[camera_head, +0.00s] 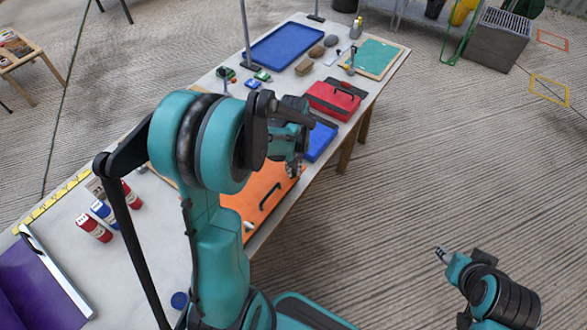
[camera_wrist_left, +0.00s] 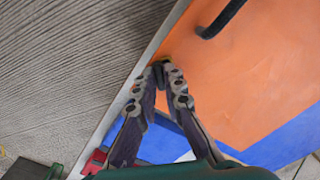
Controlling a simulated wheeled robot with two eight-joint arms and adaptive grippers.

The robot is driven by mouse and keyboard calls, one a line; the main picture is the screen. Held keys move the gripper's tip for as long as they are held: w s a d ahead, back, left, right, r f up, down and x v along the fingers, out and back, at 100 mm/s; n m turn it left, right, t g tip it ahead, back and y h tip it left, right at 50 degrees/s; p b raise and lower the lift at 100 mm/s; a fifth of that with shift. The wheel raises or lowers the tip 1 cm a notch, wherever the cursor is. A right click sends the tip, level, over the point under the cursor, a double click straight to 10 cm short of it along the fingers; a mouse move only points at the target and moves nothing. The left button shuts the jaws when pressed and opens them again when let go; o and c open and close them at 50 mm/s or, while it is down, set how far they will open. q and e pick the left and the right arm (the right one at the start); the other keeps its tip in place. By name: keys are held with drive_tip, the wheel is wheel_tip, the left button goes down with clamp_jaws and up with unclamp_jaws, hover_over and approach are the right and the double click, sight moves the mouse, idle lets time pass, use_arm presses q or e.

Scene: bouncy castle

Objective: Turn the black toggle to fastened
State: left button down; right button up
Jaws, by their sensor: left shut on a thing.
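An orange board (camera_head: 248,207) with a black handle (camera_head: 270,195) lies on the long table. It also fills much of the left wrist view (camera_wrist_left: 255,75), with the handle (camera_wrist_left: 220,18) at the top. My left gripper (camera_head: 294,170) is over the board's far right end. In the left wrist view its fingertips (camera_wrist_left: 160,72) close at the board's edge on a small dark piece, apparently the black toggle (camera_wrist_left: 158,74). The fingers hide most of it, so I cannot tell its angle. My right gripper (camera_head: 442,255) is away from the table, over the floor; its jaws are too small to read.
A blue panel (camera_head: 319,142) and a red box (camera_head: 335,99) lie beyond the board. A blue tray (camera_head: 287,45) and a green mat (camera_head: 374,56) are farther back.

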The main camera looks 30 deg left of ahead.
sight(294, 171)
use_arm(q)
drive_tip(key=n, duration=0.4)
drive_tip(key=shift+n, duration=2.2)
drive_tip(key=shift+b, duration=0.3)
drive_tip(key=c, duration=1.6)
unclamp_jaws()
drive_tip(key=shift+r, duration=0.1)
wheel_tip(294, 171, up, 12)
drive_tip(key=shift+f, duration=0.1)
